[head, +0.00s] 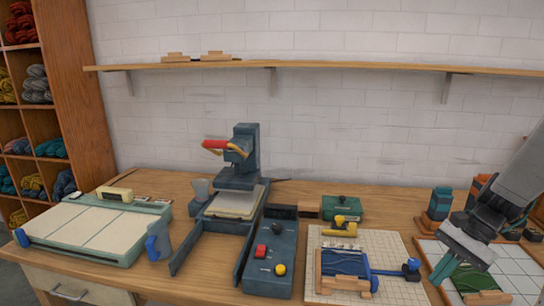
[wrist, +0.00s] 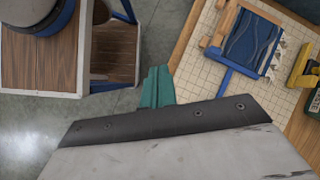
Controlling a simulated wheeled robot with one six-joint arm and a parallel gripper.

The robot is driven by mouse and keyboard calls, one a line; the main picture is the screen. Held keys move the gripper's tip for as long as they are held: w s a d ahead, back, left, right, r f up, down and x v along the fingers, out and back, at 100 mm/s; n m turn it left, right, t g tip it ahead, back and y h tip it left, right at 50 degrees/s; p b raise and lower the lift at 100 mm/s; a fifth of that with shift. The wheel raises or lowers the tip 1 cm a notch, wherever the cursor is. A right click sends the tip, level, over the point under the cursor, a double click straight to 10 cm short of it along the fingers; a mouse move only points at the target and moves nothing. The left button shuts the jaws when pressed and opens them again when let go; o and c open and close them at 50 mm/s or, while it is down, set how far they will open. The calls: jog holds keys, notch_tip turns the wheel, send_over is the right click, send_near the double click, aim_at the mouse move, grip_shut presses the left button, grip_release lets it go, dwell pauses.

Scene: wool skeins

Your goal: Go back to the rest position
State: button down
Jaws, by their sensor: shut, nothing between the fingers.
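My gripper (head: 440,272) is at the right of the head view, at the end of my grey arm, tilted down and to the left. Its teal fingers are together with nothing between them. It appears above the front right of the workbench (head: 160,277), near a pale tiled board (head: 515,270). In the wrist view the teal fingers (wrist: 156,88) are closed, with grey floor (wrist: 125,112) and the bench edge behind them. The base of the gripper is partly hidden by its own dark housing.
A gridded mat (head: 400,290) carries a blue piece in a wooden frame (head: 345,270) with a blue-handled tool. A press (head: 240,160), a grey control box (head: 270,265) and a teal-edged board (head: 95,232) stand further left. A wall shelf (head: 340,66) runs above.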

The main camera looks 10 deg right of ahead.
jog(key=s+a+r+n+t+h, duration=0.1)
jog(key=s+a+r+n+h, duration=0.2)
jog(key=a, duration=0.6)
jog(key=s+a+r+n+h, duration=0.4)
jog(key=s+a+r+n, duration=0.4)
jog(key=n, duration=0.3)
jog(key=shift+a+r+n+t, duration=0.3)
jog(key=shift+a+r+t, duration=0.1)
jog(key=shift+r, duration=0.2)
